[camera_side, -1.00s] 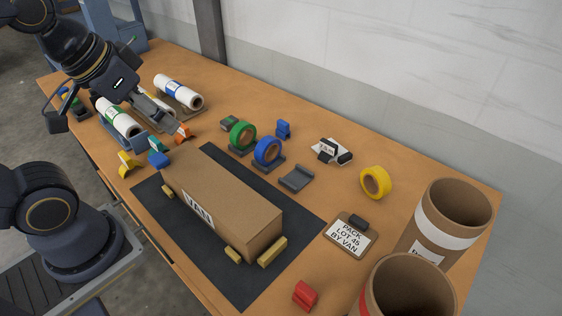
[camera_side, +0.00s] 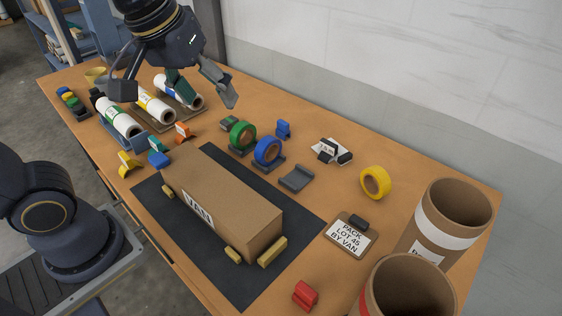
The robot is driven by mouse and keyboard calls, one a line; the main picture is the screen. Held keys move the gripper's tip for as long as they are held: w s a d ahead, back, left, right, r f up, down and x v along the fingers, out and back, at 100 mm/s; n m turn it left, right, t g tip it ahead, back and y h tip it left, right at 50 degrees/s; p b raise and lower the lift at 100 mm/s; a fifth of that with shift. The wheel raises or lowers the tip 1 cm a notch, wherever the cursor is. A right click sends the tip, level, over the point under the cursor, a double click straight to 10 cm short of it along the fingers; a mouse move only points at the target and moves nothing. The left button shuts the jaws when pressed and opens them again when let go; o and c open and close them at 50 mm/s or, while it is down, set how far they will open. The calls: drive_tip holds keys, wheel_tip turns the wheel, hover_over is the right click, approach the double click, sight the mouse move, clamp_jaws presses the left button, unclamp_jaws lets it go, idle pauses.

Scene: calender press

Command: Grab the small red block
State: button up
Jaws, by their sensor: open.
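The small red block (camera_side: 305,294) lies on the orange-brown table at the front, right of the dark mat's near corner and left of a cardboard tube. It has a notched shape and nothing covers it. My gripper (camera_side: 208,97) is open, with no object seen between its fingers. It is raised over the back left of the table near the white rolls, far from the red block.
A long cardboard box marked VAN (camera_side: 228,200) sits on the dark mat (camera_side: 245,293). Tall cardboard tubes (camera_side: 408,290) rise beside the red block. A label board (camera_side: 350,235) lies nearby.

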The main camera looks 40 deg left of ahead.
drive_tip(key=w+d+f+m+g, duration=0.1)
drive_tip(key=w+d+f+g, duration=0.1)
drive_tip(key=d, duration=0.9)
drive_tip(key=m+g, duration=0.3)
hover_over(307, 290)
wheel_tip(307, 290, down, 9)
wheel_tip(307, 290, down, 10)
drive_tip(key=shift+s, duration=0.1)
drive_tip(key=shift+f, duration=3.15)
drive_tip(key=shift+c, duration=0.3)
drive_tip(key=c, duration=0.9)
